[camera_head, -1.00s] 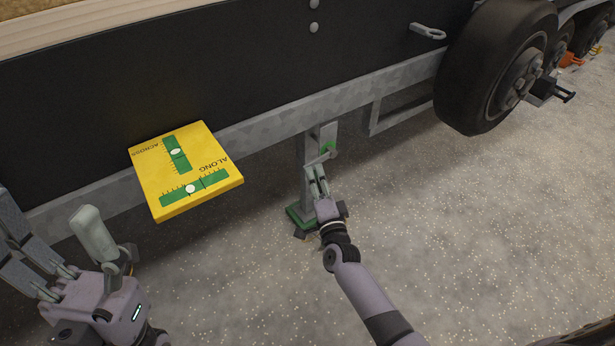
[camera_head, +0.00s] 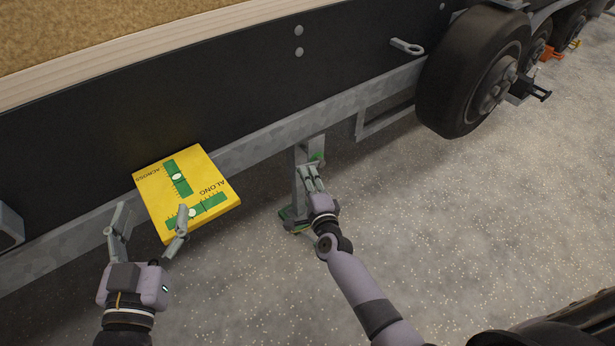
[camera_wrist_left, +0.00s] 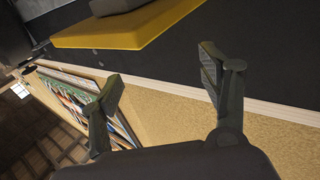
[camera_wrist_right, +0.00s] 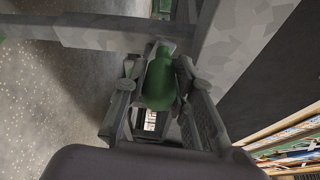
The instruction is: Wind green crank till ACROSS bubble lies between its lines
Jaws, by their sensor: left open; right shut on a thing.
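The yellow level plate (camera_head: 222,205) stands out from the trailer side, with ACROSS and ALONG vials. The ACROSS bubble (camera_head: 178,176) sits near the middle of its green vial (camera_head: 184,188); whether it lies between the lines is too small to tell. My right gripper (camera_head: 308,172) is shut on the green crank (camera_head: 317,157) at the grey jack leg. The right wrist view shows the green handle (camera_wrist_right: 160,80) between the fingers. My left gripper (camera_head: 152,223) is open and empty at the plate's near left corner, one finger overlapping the ALONG vial (camera_head: 213,203).
The trailer's black side (camera_head: 240,90) and grey frame rail (camera_head: 270,132) run behind. The jack leg (camera_head: 301,185) stands on a green foot. A black wheel (camera_head: 470,75) is at the upper right. The speckled ground in front is clear.

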